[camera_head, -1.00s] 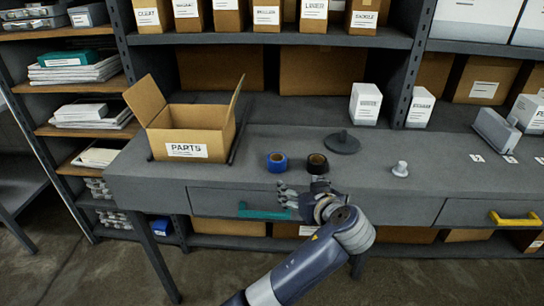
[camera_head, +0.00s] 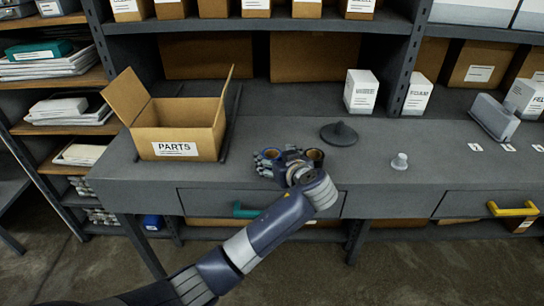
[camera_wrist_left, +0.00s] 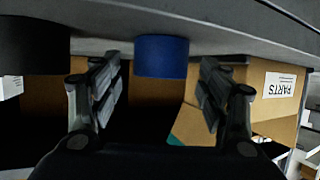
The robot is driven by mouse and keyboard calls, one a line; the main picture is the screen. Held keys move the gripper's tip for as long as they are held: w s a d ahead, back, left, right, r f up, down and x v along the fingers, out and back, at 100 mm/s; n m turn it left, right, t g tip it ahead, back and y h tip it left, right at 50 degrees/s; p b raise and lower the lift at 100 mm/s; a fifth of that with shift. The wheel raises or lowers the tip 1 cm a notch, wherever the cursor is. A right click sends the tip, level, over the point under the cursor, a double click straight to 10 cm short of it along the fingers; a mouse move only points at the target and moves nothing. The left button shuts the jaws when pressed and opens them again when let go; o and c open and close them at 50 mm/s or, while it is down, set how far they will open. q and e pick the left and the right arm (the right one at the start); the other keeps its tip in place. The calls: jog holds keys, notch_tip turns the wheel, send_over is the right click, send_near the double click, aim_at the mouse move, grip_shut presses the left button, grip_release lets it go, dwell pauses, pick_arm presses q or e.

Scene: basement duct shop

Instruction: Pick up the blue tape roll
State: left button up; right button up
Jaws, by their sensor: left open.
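The blue tape roll (camera_wrist_left: 161,56) stands out in the left wrist view, ahead of and between the two open fingers of my left gripper (camera_wrist_left: 160,95). That view is upside down, with the bench top along its upper edge. In the head view the blue roll (camera_head: 271,153) shows only in part, with my left gripper (camera_head: 268,164) in front of it. Whether the fingers touch the roll cannot be told. My right gripper is not in view.
A black tape roll (camera_head: 315,157) sits just right of the blue one. An open PARTS box (camera_head: 176,149) stands to the left. A dark cone-like piece (camera_head: 339,134) and a pale small part (camera_head: 400,162) lie to the right on the bench (camera_head: 370,190).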

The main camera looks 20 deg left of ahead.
aim_at(269, 153)
pick_arm(q)
jog(key=shift+x, duration=1.15)
jog(key=shift+w+a+f, duration=0.15)
jog(key=shift+w+a, duration=0.15)
jog(key=shift+s, duration=0.1)
jog(key=c, duration=1.2)
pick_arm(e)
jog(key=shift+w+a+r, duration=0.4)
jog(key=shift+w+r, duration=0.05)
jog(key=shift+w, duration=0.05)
